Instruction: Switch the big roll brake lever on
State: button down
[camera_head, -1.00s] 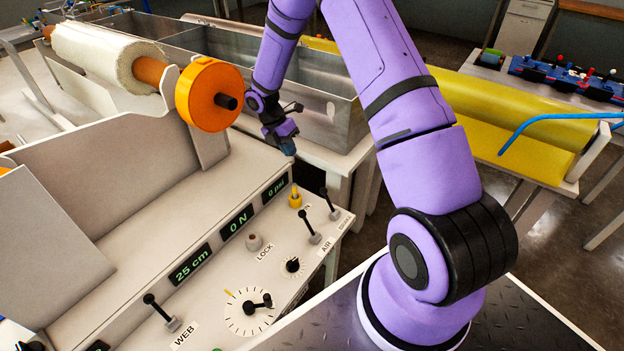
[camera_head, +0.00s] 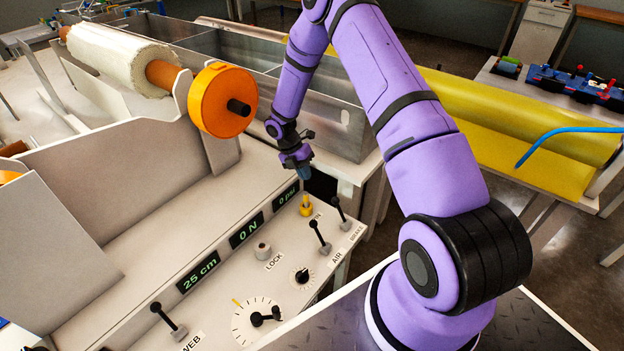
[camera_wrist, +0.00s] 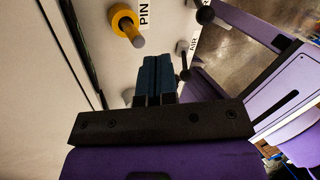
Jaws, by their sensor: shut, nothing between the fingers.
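The brake lever (camera_head: 340,212) is a black stick with a ball knob at the far right end of the sloped control panel, beside the BRAKE label. It leans to the upper left in the head view. My gripper (camera_head: 304,174) is shut and empty, pointing down just above and left of the lever, apart from it. In the wrist view my closed blue fingertips (camera_wrist: 156,62) point at the panel.
A yellow pin (camera_head: 306,206) and the AIR lever (camera_head: 320,237) stand close by. A lock button (camera_head: 263,250), dials and displays are farther left. The orange brake drum (camera_head: 222,100) on the white roll (camera_head: 118,58) stands above. A metal bath (camera_head: 345,120) lies behind.

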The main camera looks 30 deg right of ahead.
aim_at(340, 211)
jog(key=s+d+f, duration=0.4)
jog(key=s+f, duration=0.2)
jog(key=shift+s+f, duration=0.35)
